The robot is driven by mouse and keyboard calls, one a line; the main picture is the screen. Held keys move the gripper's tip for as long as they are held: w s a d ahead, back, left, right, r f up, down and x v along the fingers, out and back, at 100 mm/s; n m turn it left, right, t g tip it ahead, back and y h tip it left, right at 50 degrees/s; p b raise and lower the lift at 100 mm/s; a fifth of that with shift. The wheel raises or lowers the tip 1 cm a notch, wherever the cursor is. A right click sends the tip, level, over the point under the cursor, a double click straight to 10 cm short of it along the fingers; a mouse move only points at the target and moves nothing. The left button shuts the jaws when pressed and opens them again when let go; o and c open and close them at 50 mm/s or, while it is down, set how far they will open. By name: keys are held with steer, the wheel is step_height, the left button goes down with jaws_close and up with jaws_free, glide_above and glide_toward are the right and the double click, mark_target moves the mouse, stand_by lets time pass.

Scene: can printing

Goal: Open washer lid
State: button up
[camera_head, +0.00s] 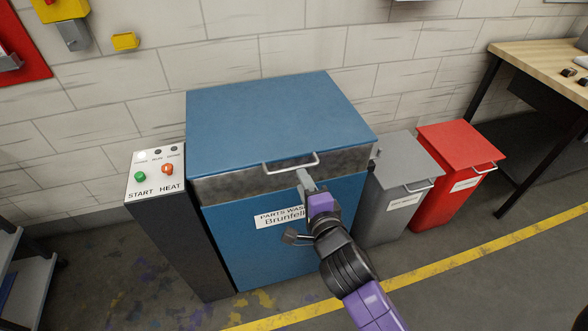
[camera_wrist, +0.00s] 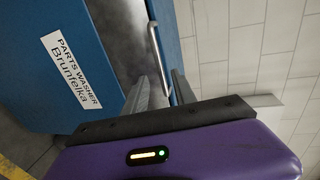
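The parts washer is a blue box (camera_head: 290,215) with a flat blue lid (camera_head: 270,115); its white label shows in the wrist view (camera_wrist: 70,68). A grey metal band (camera_head: 225,189) lies between lid and body, and the lid looks down. A pale bar handle (camera_head: 292,165) projects from the lid's front edge. My gripper (camera_head: 304,178) is at the washer's front, just below the handle's right end. In the wrist view, my gripper's fingers (camera_wrist: 160,78) are apart, with the handle (camera_wrist: 154,48) running between them. I cannot tell whether either finger touches it.
A control box (camera_head: 156,175) with START and HEAT buttons stands against the washer's left side. A grey bin (camera_head: 405,165) and a red bin (camera_head: 458,150) stand to the right. A wooden-topped bench (camera_head: 535,60) is at far right. The floor in front is mostly clear.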

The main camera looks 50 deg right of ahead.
mark_target(295, 167)
steer(key=p+x, duration=0.1)
steer(key=x, duration=0.6)
steer(key=shift+w+d+p, duration=0.1)
steer(key=shift+d+p, duration=0.05)
steer(key=shift+p, duration=0.25)
jaws_close()
stand_by(1.0)
